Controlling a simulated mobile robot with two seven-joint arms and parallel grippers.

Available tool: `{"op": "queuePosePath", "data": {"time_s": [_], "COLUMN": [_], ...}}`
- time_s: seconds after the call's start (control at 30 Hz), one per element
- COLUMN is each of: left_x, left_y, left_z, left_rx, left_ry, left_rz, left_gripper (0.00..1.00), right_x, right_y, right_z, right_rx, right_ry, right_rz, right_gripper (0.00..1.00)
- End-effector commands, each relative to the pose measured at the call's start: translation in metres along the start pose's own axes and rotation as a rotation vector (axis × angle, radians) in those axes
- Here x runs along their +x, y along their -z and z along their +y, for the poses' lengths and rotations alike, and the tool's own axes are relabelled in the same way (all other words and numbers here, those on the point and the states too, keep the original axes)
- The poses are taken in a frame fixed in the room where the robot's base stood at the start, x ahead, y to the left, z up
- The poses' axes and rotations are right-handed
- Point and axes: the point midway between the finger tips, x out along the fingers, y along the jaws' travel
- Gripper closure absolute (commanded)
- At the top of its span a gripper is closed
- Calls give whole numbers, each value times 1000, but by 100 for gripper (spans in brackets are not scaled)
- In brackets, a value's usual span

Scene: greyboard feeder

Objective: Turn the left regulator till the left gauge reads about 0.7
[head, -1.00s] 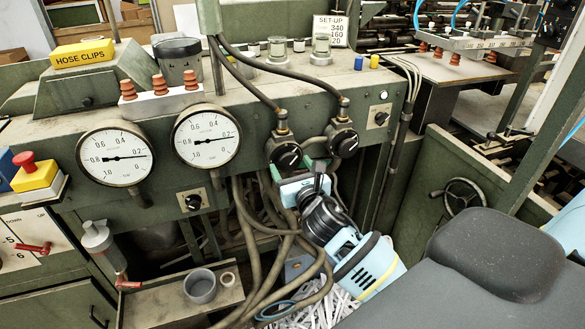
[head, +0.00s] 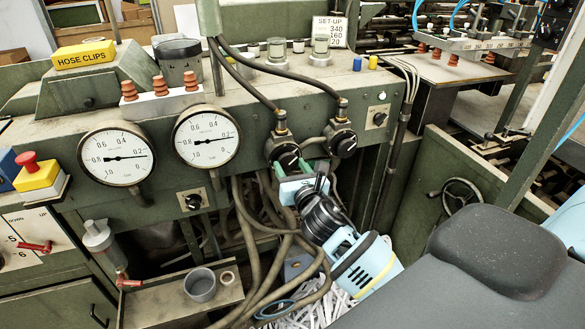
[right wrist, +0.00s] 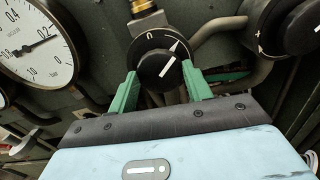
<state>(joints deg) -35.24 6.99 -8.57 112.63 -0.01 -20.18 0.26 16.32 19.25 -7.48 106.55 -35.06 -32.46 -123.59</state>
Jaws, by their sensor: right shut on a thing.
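The left regulator (head: 285,155) is a black knob with a white line, low on the green panel under a brass fitting. My right gripper (head: 302,172) is at it from below. In the right wrist view its green fingers (right wrist: 160,84) are closed on both sides of the left regulator's knob (right wrist: 154,72). The knob's white line slants up to the right. The left gauge (head: 116,156) is a round white dial; its needle points right, near the 0.2 mark. My left gripper is not in view.
The right regulator (head: 343,143) is close beside, to the right. The right gauge (head: 206,140) also has its needle near 0.2. Hoses (head: 240,225) hang below the panel, left of my right arm. A grey cup (head: 200,285) stands on a ledge lower left.

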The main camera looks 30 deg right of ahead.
Motion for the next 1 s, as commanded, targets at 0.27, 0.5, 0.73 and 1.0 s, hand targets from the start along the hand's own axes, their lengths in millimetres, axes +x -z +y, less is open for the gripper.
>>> {"op": "queuePosePath", "data": {"time_s": [0.27,0.5,0.73,1.0], "left_x": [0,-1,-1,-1], "left_y": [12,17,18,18], "left_z": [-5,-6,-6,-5], "left_rx": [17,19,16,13], "left_ry": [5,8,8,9], "left_rz": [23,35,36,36], "left_gripper": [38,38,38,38], "right_x": [0,0,0,0], "right_y": [-3,-1,0,1], "right_z": [0,0,-2,-2], "right_rx": [241,470,689,946], "right_ry": [1,0,2,1], "right_rz": [-3,-1,0,-1], "right_gripper": [73,73,73,73]}}
